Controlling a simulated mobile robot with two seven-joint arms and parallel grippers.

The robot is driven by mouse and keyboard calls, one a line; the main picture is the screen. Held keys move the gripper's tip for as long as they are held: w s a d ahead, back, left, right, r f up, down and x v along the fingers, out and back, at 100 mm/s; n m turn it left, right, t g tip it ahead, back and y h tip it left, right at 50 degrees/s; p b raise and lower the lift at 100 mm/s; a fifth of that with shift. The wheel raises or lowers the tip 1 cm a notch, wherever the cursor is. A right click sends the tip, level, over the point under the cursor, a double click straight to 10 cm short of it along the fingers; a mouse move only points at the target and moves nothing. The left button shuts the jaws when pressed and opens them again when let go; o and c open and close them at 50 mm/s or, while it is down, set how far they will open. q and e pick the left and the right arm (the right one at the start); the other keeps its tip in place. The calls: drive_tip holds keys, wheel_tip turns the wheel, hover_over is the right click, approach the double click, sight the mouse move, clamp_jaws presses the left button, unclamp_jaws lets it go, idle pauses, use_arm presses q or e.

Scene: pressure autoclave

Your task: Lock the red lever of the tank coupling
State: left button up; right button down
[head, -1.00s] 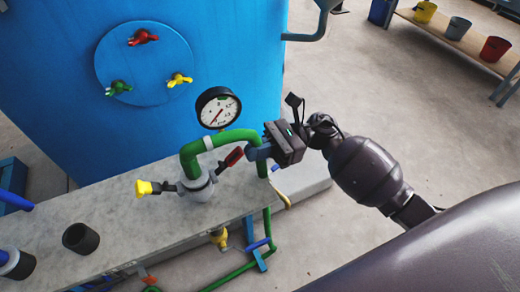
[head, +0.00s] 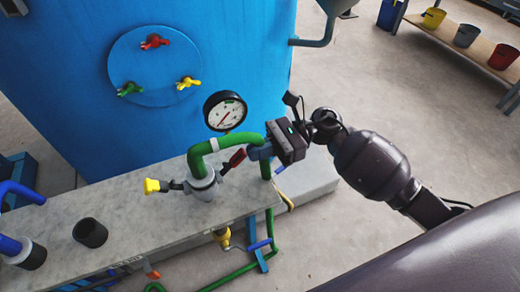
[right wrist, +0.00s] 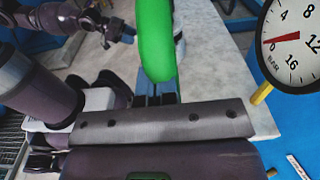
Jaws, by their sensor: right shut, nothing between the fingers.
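The tank coupling (head: 203,184) is a grey fitting on the stone ledge, under the end of a green pipe (head: 230,142). Its red lever (head: 235,159) slants up to the right. Its yellow-ended lever (head: 157,186) sticks out to the left. My right gripper (head: 254,152) is shut and empty, with its tips beside the outer end of the red lever; I cannot tell whether they touch. In the right wrist view its fingers (right wrist: 158,95) are partly behind the green pipe (right wrist: 155,40), and the red lever is hidden. A dark arm part there may be my left; its jaws are unclear.
A pressure gauge (head: 225,110) stands just behind the pipe, before the blue tank (head: 70,80). The ledge (head: 135,220) carries a dark cup-like socket (head: 90,233). Buckets stand on a bench (head: 460,50) far right. The floor right of the tank is open.

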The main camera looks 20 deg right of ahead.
sight(242, 154)
drive_tip(key=a+r+h+p, duration=0.1)
drive_tip(key=h+p, duration=0.1)
drive_tip(key=a+r+h+p, duration=0.2)
drive_tip(key=shift+s+r, duration=0.1)
drive_tip(key=shift+r, duration=0.1)
drive_tip(key=shift+a+r, duration=0.1)
drive_tip(key=shift+a, duration=0.25)
idle(0.5)
